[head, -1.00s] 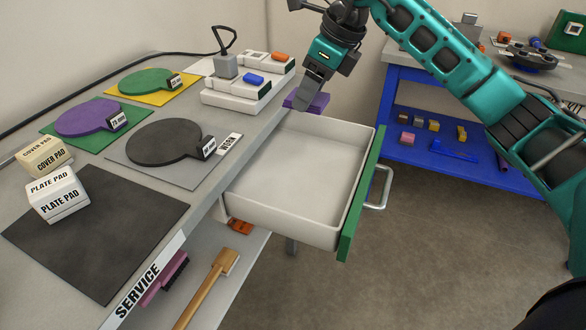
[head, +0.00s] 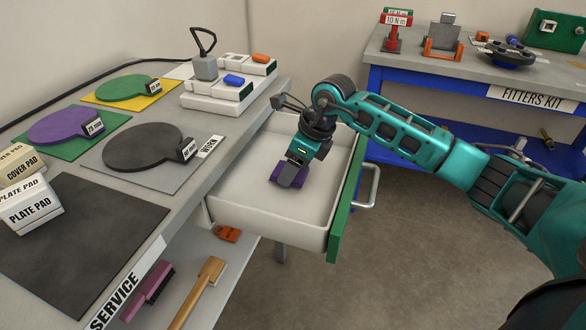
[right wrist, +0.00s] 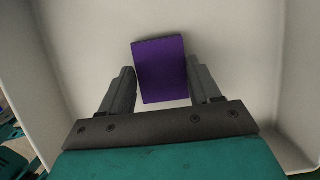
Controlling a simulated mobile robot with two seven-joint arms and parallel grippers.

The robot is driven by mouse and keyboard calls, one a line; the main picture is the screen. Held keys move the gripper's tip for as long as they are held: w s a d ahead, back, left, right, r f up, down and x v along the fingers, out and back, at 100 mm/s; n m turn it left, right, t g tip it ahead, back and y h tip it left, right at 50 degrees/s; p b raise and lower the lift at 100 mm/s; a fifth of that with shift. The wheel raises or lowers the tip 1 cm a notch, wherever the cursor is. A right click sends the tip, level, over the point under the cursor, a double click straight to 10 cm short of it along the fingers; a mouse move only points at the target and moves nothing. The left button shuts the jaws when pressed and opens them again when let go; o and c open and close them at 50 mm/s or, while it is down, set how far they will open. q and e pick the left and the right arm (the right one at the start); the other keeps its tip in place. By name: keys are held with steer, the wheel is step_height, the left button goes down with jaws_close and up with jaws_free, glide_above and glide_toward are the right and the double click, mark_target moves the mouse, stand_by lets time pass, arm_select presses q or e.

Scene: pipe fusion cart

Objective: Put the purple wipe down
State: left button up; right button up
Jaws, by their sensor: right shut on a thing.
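The purple wipe (head: 276,175) is a small purple block inside the open drawer (head: 232,188), over its pale floor. My right gripper (head: 291,177) reaches down into the drawer from above and is shut on the wipe, hiding part of it. In the right wrist view the wipe (right wrist: 161,70) lies between the two dark fingers (right wrist: 161,92), with the drawer's pale inside around it. I cannot tell whether the wipe touches the drawer floor. My left gripper is not in view.
The drawer has a green front (head: 348,195) with a metal handle (head: 372,186) and is otherwise empty. The service bench (head: 185,215) at left holds pads, round plates and a white unit (head: 228,100). A blue fitters bench (head: 430,78) stands at back right.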

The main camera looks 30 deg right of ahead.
steer(key=shift+f, duration=0.45)
steer(key=shift+r, duration=0.1)
steer(key=shift+f, duration=0.25)
steer(key=o, duration=1)
steer(key=shift+r, duration=0.1)
steer(key=shift+r, duration=0.25)
steer(key=p+v, duration=0.1)
steer(key=v, duration=1)
steer(key=shift+s+d+r+p, duration=0.15)
steer(key=shift+s+r+p, duration=0.05)
steer(key=shift+r+p, duration=0.15)
